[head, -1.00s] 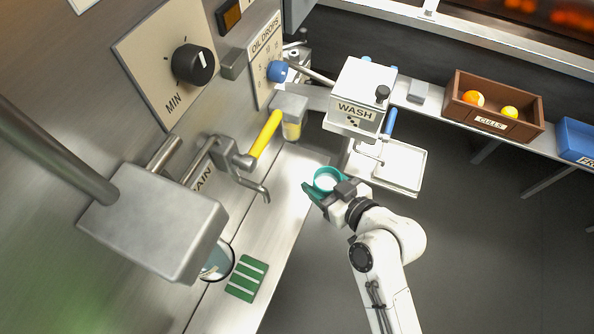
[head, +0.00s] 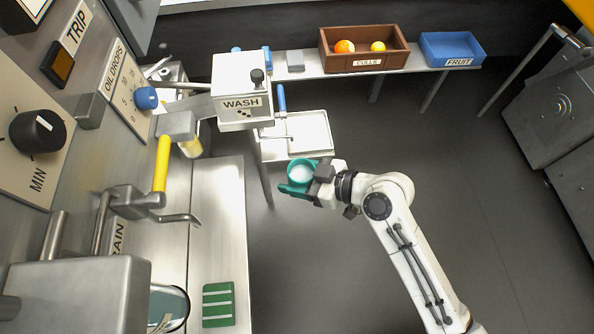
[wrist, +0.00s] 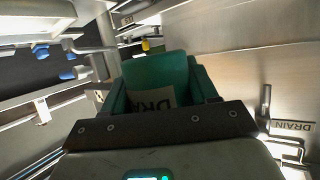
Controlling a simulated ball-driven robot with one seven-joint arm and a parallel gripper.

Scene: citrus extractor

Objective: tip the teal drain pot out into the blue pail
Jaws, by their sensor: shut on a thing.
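The teal drain pot (head: 301,164) is in my gripper (head: 312,184), with its round mouth facing up toward the head camera. A pale surface shows inside it; I cannot tell whether it is liquid. The pot hangs over the dark floor, right of the steel counter and below the white tray in the picture. In the wrist view the teal pot (wrist: 172,70) fills the middle, with a DRAIN label partly hidden by the dark gripper edge. I cannot make out a blue pail in either view.
The steel counter (head: 232,220) carries a green ribbed pad (head: 218,305). A yellow-handled drain tap (head: 161,165) juts from the machine. The WASH box (head: 241,90) and white tray (head: 315,130) stand behind. A brown CULLS crate (head: 365,62) and blue FRUIT crate (head: 452,48) sit on the shelf.

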